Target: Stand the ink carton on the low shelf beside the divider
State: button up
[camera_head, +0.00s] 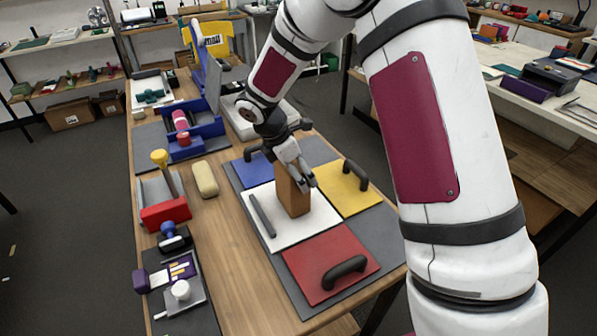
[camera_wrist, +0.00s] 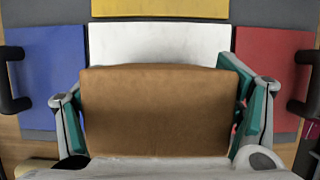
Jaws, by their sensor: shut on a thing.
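A brown box-shaped block (camera_head: 293,194), which I take for the ink carton, is held upright in my gripper (camera_head: 298,176). Its lower end is over or on the white panel (camera_head: 312,221); I cannot tell if it touches. In the wrist view the brown carton (camera_wrist: 155,110) fills the space between my two fingers (camera_wrist: 160,128), one along each side. The white panel (camera_wrist: 160,42) shows beyond it. A dark bar (camera_head: 262,215) lies on the white panel left of the carton. I cannot make out a low shelf or divider for certain.
Around the white panel are blue (camera_head: 256,170), yellow (camera_head: 346,190) and red (camera_head: 325,262) panels with dark handles. A red-fronted holder (camera_head: 166,213), a beige block (camera_head: 205,179) and a purple-handled tray (camera_head: 170,277) stand along the table's left. Wall shelves (camera_head: 70,88) are behind.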

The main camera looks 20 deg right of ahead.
jog(key=shift+f, duration=0.15)
jog(key=shift+f, duration=0.15)
jog(key=o, duration=1.7)
jog(key=shift+c, duration=0.2)
